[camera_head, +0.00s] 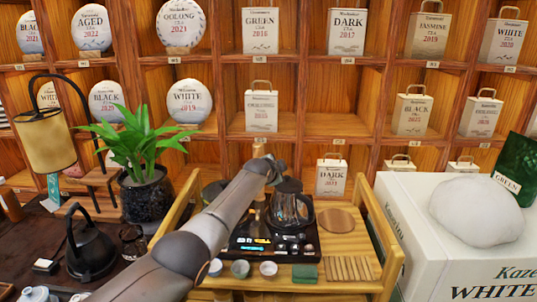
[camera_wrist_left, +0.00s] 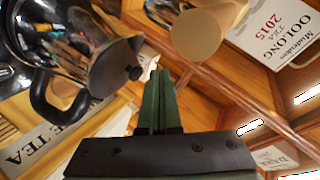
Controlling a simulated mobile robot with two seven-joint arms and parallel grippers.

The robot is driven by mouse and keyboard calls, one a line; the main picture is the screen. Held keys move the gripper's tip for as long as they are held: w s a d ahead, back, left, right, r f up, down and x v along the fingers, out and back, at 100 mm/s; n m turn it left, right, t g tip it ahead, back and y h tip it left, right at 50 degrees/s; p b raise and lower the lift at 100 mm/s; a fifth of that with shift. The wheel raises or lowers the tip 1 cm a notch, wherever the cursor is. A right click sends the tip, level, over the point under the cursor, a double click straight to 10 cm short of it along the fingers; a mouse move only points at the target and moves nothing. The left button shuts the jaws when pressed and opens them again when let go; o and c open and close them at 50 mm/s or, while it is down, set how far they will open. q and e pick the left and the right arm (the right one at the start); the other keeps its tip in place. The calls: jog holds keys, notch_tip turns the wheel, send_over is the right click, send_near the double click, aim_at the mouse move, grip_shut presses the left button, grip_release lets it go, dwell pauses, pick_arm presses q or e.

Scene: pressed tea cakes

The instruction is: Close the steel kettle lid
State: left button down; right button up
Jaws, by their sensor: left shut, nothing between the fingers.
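The steel kettle (camera_head: 290,212) stands on the black tea-stove panel, right of my left arm's wrist. Its shiny body (camera_wrist_left: 55,35) and black handle (camera_wrist_left: 55,112) fill the left of the left wrist view. Its dark round lid (camera_wrist_left: 108,70), with a small knob, faces the fingers there; in the head view the dark lid (camera_head: 288,186) is at the kettle's top. I cannot tell its exact angle. My left gripper (camera_wrist_left: 158,75) is shut and empty, its fingertips just beside the lid knob; contact is unclear. My right gripper is out of view.
The wooden cart (camera_head: 345,285) carries small cups, a round wooden board (camera_head: 337,221) and a slatted mat (camera_head: 348,268). A potted plant (camera_head: 147,195) stands left. A white box (camera_head: 405,200) stands right. Shelves of tea packages rise behind.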

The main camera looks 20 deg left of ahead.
aim_at(278, 185)
pick_arm(q)
notch_tip(278, 185, up, 4)
jog(key=p, duration=0.3)
jog(key=shift+s+a+r+p, duration=0.1)
jog(key=shift+r+p, duration=0.05)
jog(key=shift+p, duration=0.2)
jog(key=shift+s+a+f, duration=0.2)
jog(key=shift+a, duration=0.1)
jog(key=s+a+r, duration=0.3)
jog(key=s+r, duration=0.2)
jog(key=shift+s+a+r, duration=0.35)
jog(key=shift+s+r, duration=0.05)
